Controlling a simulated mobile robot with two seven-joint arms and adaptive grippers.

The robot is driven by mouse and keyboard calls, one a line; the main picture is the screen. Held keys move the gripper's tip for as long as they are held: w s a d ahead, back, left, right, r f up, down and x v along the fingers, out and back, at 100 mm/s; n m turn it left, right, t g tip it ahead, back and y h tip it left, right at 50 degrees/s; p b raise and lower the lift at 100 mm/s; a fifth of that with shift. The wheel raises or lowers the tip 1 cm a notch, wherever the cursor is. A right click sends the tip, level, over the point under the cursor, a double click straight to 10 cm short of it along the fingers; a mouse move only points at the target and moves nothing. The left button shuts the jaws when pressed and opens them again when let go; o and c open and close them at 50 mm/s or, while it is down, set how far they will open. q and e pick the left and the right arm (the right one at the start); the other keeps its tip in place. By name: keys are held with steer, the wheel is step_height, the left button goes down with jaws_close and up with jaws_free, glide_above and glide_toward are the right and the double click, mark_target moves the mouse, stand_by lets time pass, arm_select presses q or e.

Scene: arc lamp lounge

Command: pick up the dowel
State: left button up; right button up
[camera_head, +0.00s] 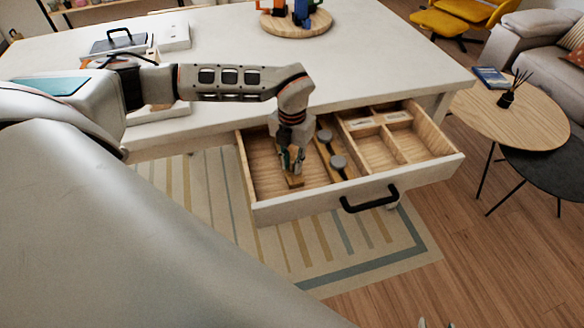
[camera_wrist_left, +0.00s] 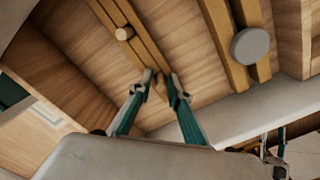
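My left gripper (camera_head: 291,160) reaches down into the open drawer, at its left compartment. In the left wrist view its teal fingers (camera_wrist_left: 162,84) lean towards each other with a gap at the tips. Pale wood shows at and between the tips; whether they touch or grip it, I cannot tell. A light, round wooden end, possibly of the dowel (camera_wrist_left: 124,33), sits on narrow wooden strips further up that view. In the head view a wooden piece (camera_head: 293,181) shows just under the gripper. Tips of my right gripper (camera_head: 436,323) show apart at the bottom edge.
The drawer (camera_head: 310,207) has wooden walls and a black handle (camera_head: 369,198). Grey round knobs (camera_head: 338,161) on wooden strips stand right of the left gripper. Small compartments (camera_head: 385,145) lie further right. The white tabletop (camera_head: 380,70) overhangs the drawer's back.

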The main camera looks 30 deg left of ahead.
arm_select(q)
jaws_close()
steer(key=shift+r, duration=0.1)
